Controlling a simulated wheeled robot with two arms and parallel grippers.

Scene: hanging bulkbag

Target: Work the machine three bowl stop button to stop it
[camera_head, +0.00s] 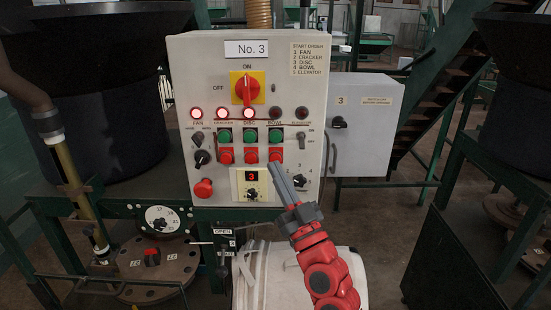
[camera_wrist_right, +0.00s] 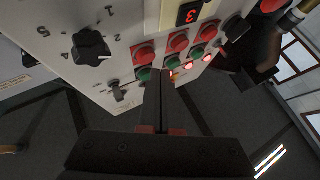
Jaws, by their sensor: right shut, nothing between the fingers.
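The grey No. 3 control panel (camera_head: 188,75) faces me in the head view. Its bowl stop button (camera_head: 275,154) is the red one at the right of the red row, below a green button (camera_head: 275,135). In the right wrist view the bowl stop button (camera_wrist_right: 145,53) is the red one nearest the numbered black knob. My right gripper (camera_head: 274,166) is shut and empty, its tips just below the bowl stop button in the head view. In the right wrist view its fingers (camera_wrist_right: 160,78) point at the panel; I cannot tell whether they touch it. My left gripper is out of view.
The fan, cracker and disc lamps glow; the bowl lamp (camera_head: 275,113) looks dim. A black selector knob (camera_head: 299,180) and a red digit display (camera_head: 251,176) sit close to the right gripper. A white drum (camera_head: 250,285) stands below the panel, and a grey cabinet (camera_head: 365,145) stands right.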

